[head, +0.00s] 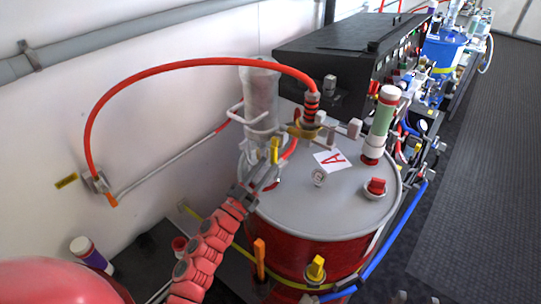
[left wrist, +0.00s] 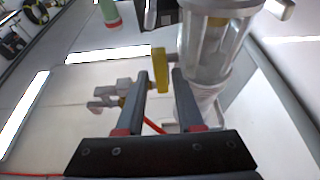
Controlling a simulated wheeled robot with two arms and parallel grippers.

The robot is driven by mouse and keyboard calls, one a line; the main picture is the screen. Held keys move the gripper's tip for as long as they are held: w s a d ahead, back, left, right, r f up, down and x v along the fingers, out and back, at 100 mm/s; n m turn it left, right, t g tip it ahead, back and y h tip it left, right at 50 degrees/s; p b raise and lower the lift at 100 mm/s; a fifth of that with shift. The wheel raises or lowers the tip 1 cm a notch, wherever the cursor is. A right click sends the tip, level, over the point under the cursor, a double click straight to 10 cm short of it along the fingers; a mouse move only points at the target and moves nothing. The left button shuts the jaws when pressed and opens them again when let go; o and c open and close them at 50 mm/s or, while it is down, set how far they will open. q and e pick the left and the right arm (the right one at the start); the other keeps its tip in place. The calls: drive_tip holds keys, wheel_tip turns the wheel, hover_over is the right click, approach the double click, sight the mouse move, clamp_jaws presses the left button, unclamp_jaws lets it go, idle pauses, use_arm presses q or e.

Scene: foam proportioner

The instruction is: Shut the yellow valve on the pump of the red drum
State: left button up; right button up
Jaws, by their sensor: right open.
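The red drum (head: 300,252) has a grey lid marked with a red letter A. A clear pump (head: 261,95) stands at the lid's rear left, and its cylinder shows in the left wrist view (left wrist: 208,50). The yellow valve (head: 274,150) sits beside the pump, with its handle upright in the head view. In the left wrist view the yellow handle (left wrist: 160,68) lies just beyond the fingertips, between their lines. My left gripper (head: 262,180) is open, its two fingers apart (left wrist: 161,77). Whether a finger touches the handle cannot be told. My right gripper is not in view.
An orange-red hose (head: 180,63) arches from the wall to the pump fitting. A green and white cylinder (head: 382,122) and a red knob (head: 376,187) stand on the lid's right. A black cabinet (head: 320,55) is behind. Open floor (head: 470,160) lies to the right.

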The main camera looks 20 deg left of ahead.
sight(274, 152)
use_arm(q)
drive_tip(key=shift+p+x, duration=0.3)
drive_tip(key=shift+x, duration=1.1)
clamp_jaws()
idle(0.4)
